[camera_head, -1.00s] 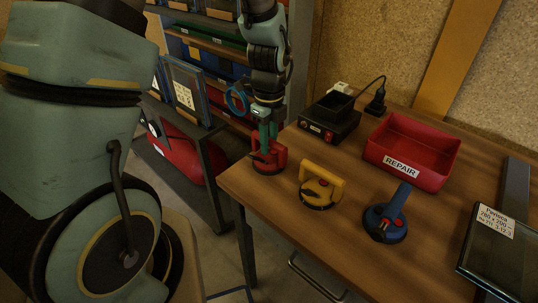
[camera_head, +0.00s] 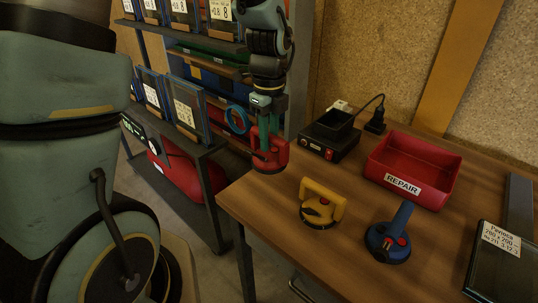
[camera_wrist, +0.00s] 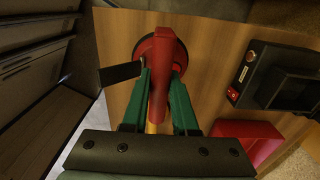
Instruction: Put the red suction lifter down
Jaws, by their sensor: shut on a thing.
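The red suction lifter (camera_head: 269,155) is at the left back part of the wooden table (camera_head: 253,205), upright, with its round base low at or just above the tabletop. I cannot tell whether the base touches the wood. My gripper (camera_head: 266,130) points down over it, shut on its handle. In the wrist view the green fingers of my gripper (camera_wrist: 158,95) lie on both sides of the red handle, and the lifter's round red base (camera_wrist: 172,42) shows beyond them. The base's underside is hidden.
A yellow suction lifter (camera_head: 322,203) and a blue one (camera_head: 390,235) stand to the right. Behind them are a black device (camera_head: 330,140) with a cable and a red REPAIR box (camera_head: 412,165). A glass pane (camera_head: 500,265) lies at right. A shelf rack (camera_head: 205,150) stands left of the table.

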